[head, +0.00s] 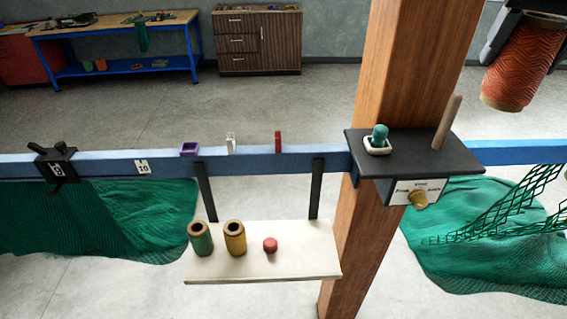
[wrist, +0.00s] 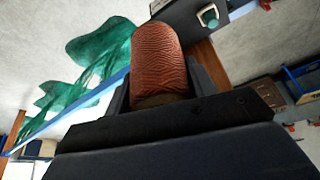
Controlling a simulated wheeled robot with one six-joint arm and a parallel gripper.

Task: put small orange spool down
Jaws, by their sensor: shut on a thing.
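The small orange spool (head: 523,62) is wound with orange-red twine. It is high at the upper right of the head view, tilted, with its tan lower end facing down and left. My gripper (head: 505,35) is shut on it; part of the gripper is cut off by the frame edge. In the wrist view the spool (wrist: 160,62) stands out between the two dark fingers (wrist: 160,85). The spool is in the air, apart from the black shelf (head: 415,148) on the wooden post, which has a bare slanted wooden peg (head: 447,122).
A teal item in a white dish (head: 377,141) sits on the black shelf. A cream shelf (head: 290,262) below the blue rail (head: 270,163) holds a green spool (head: 200,239), a yellow spool (head: 235,238) and a red knob-like piece (head: 270,244). The wooden post (head: 405,60) stands left of my gripper. Green nets hang from the rail.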

